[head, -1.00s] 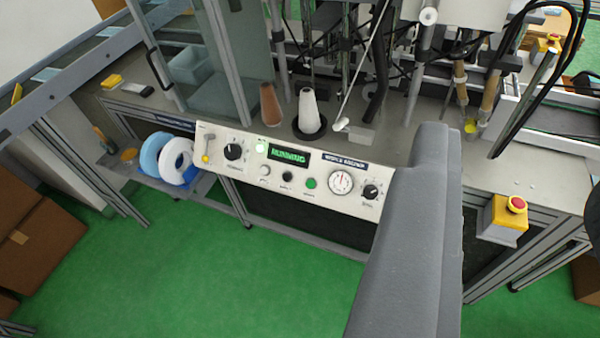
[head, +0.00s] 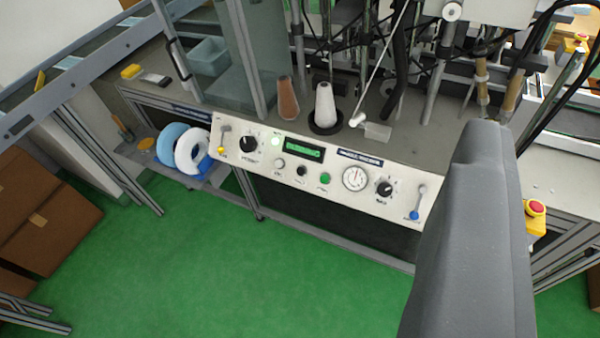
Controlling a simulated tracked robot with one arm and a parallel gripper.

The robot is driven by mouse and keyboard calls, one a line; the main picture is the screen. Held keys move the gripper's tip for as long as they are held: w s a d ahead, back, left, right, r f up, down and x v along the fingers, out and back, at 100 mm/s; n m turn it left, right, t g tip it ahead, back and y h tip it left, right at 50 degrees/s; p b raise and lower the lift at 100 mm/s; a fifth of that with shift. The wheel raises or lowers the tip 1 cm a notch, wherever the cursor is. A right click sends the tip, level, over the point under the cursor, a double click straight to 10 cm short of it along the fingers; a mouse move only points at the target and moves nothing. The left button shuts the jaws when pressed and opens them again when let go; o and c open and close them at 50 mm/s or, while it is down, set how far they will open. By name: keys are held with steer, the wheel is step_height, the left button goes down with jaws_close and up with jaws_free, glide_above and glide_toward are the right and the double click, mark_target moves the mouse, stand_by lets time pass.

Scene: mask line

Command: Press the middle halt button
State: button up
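A halt button (head: 535,208), a red mushroom cap on a yellow box, sits on the bench front at the right. It is partly hidden behind a large grey body of mine. A second red halt button (head: 582,38) on a yellow box shows far back at the top right. I cannot tell which one is the middle one.
A white control panel (head: 400,205) with a green-lit display (head: 290,149), knobs, a gauge and levers runs along the bench front. Brown (head: 288,98) and white (head: 325,105) cones stand above it. Cardboard boxes (head: 55,220) are at the left. The green floor is clear in front.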

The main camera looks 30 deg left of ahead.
jaws_close()
stand_by(1.5)
